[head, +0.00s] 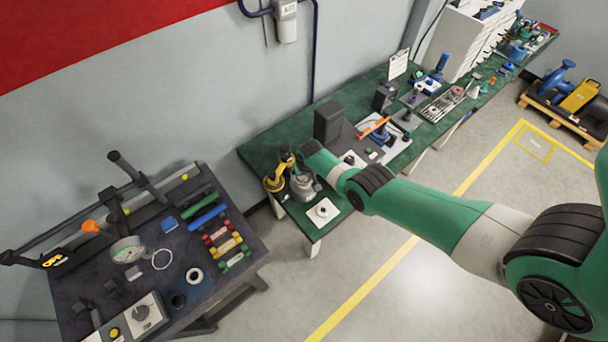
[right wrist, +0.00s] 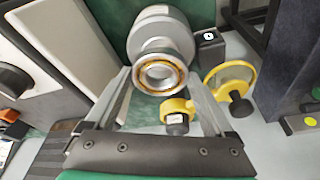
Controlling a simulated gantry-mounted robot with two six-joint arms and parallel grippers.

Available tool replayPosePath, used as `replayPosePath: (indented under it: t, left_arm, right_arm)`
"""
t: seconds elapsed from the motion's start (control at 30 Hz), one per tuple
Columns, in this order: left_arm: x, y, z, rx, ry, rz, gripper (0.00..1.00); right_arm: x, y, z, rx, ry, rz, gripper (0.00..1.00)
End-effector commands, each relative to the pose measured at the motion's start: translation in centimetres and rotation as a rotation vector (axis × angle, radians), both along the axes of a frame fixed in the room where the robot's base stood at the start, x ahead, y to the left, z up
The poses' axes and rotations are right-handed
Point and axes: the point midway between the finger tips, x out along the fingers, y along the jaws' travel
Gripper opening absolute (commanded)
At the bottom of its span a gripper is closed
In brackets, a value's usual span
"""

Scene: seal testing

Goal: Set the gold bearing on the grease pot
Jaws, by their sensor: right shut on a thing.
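The gold bearing (right wrist: 161,74) is a ring with a gold inner band and a pale metal rim. In the right wrist view it sits between the fingertips of my right gripper (right wrist: 161,80), which is shut on it. Behind it is a rounded grey metal body (right wrist: 160,35), apparently the grease pot; I cannot tell whether they touch. In the head view the grey body (head: 304,186) stands at the near left end of the green bench, with my right gripper (head: 293,164) just above it. The bearing is hard to make out there. My left gripper is not in view.
A yellow ring-shaped part (right wrist: 229,84) and a small yellow capped part (right wrist: 177,114) are close by the fingers. A white plate with a round part (head: 323,211) lies at the bench's near edge. A black box (head: 328,122) stands behind. A dark workbench (head: 85,290) is at left.

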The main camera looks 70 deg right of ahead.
Motion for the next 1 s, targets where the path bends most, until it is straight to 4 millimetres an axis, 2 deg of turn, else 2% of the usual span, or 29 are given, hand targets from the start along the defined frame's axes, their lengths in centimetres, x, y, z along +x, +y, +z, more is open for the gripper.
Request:
replayPosePath:
  t: [0.3, 1.0]
  left_arm:
    - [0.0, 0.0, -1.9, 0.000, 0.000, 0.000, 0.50]
    - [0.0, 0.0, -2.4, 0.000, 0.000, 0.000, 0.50]
  right_arm:
    - [0.1, 0.0, -1.8, -0.002, -0.001, 0.000, 0.11]
    - [0.0, 0.0, -2.4, -0.001, -0.001, 0.000, 0.11]
